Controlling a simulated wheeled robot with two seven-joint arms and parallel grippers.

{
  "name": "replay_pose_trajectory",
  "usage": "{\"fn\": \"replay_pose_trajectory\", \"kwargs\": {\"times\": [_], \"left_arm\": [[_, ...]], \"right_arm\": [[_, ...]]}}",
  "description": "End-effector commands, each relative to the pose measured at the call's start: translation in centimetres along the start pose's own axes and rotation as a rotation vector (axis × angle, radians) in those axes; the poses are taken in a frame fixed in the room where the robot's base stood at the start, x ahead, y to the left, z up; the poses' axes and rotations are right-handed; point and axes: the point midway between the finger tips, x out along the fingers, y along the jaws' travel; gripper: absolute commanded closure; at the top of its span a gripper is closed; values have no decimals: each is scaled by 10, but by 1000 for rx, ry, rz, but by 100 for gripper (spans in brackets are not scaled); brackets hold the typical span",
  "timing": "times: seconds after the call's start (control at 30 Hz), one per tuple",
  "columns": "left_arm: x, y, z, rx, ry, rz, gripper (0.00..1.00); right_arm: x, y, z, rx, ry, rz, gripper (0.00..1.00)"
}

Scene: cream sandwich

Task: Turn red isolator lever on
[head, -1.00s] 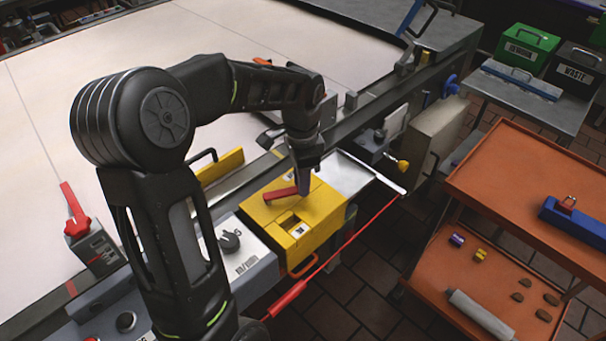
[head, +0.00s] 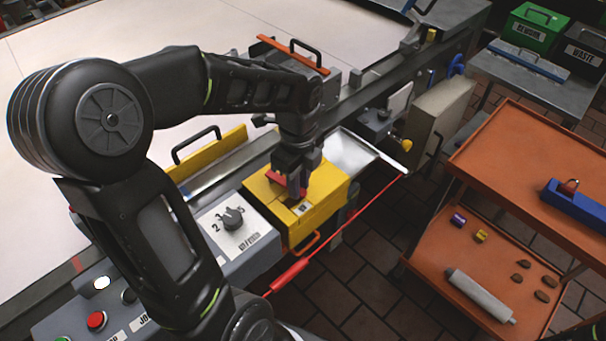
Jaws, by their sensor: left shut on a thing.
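A red lever (head: 278,180) sits on top of the yellow box (head: 327,196) at the table's front edge. My left gripper (head: 293,190) points down over the box and is shut on the red lever. The gripper hides most of the lever, so its exact angle is hard to tell. My right gripper is not in view.
Left of the yellow box is a panel with a black rotary knob (head: 233,218), and further left a red push button (head: 97,320). A red pull cord (head: 345,238) runs in front. An orange cart (head: 530,170) stands at the right. Dark floor lies between.

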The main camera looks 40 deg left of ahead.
Motion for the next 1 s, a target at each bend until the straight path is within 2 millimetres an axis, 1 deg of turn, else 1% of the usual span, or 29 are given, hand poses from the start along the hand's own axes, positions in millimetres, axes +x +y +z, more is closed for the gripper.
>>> {"fn": "replay_pose_trajectory", "kwargs": {"times": [0.13, 0.3, 0.83, 0.87, 1.0], "left_arm": [[-2, 7, 0, 87, 0, -1, 100], [-1, 12, 1, 151, 0, -1, 100], [-1, 14, 2, 182, -1, 0, 100], [-1, 14, 2, 182, -1, 0, 78], [0, 14, 2, 181, -1, 0, 66]], "right_arm": [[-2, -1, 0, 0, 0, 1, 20], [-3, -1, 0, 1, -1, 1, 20], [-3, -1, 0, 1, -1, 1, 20], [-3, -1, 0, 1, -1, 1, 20], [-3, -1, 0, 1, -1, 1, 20]]}}
